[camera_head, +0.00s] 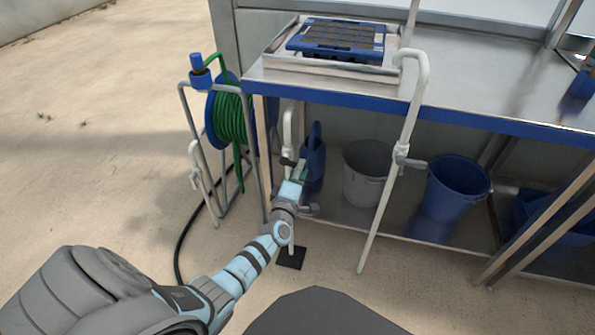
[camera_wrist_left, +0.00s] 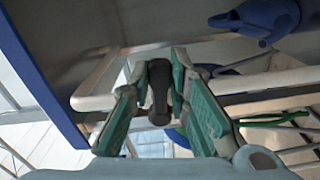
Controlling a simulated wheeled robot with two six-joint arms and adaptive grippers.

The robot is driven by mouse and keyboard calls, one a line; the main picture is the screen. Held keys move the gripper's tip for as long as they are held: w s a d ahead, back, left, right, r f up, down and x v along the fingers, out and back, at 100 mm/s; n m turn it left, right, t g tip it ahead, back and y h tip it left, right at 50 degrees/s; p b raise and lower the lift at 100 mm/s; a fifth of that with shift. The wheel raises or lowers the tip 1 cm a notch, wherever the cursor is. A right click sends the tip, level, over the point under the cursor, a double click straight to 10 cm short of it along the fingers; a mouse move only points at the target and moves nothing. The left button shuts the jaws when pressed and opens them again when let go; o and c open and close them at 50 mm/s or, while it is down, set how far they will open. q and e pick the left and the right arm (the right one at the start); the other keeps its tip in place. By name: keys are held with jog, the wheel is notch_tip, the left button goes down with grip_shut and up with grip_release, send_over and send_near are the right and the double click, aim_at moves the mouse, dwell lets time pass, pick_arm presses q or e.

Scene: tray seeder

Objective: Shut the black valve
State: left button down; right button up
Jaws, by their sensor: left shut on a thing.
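The black valve (camera_head: 287,161) sits on a white standpipe (camera_head: 289,124) in front of the bench. In the left wrist view its dark lever (camera_wrist_left: 159,85) lies between the green fingers. My left gripper (camera_head: 296,172) is shut on this lever, which points back toward the palm. In the left wrist view the gripper (camera_wrist_left: 158,95) has a finger on each side of the lever. My arm hides part of the pipe below the valve. My right gripper is not in view.
A second white pipe with a grey valve (camera_head: 402,157) stands to the right. A hose reel (camera_head: 228,118) stands left. A grey bucket (camera_head: 365,180), a blue bucket (camera_head: 455,190) and a blue watering can (camera_head: 314,158) are under the bench (camera_head: 480,90).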

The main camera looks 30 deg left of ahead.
pick_arm(q)
jog(key=shift+r+n, duration=0.35)
jog(key=shift+n, duration=0.65)
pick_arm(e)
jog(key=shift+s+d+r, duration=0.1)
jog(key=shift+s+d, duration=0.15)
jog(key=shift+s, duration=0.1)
pick_arm(q)
jog(key=c, duration=1.5)
grip_release()
jog(key=v, duration=1.2)
